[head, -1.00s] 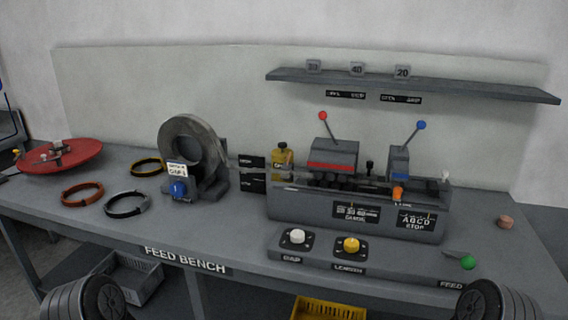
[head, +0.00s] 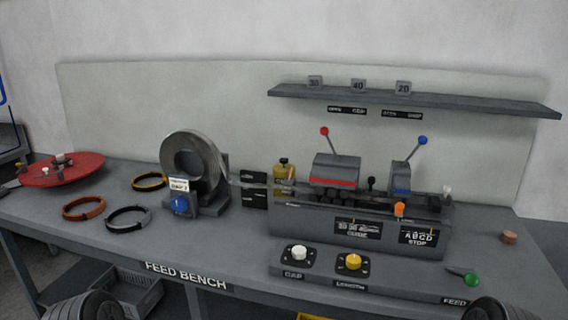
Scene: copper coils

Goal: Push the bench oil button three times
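No button with a readable oil label shows. A small yellow canister (head: 284,173) with a black knob (head: 284,161) on top stands at the left end of the grey machine (head: 300,219). In front of the machine, a white round knob (head: 299,254) sits above a CAP label. A yellow round knob (head: 353,262) sits above a LENGTH label. Neither of my grippers shows; only dark rounded parts of my arms are at the bottom left and bottom right.
The bench (head: 235,245) carries a coil stand (head: 205,147) with a blue knob (head: 180,206), several rings and a red disc (head: 84,172). Levers with red and blue balls rise from the machine. A green ball lever (head: 471,280) is at front right. A shelf (head: 460,105) hangs above.

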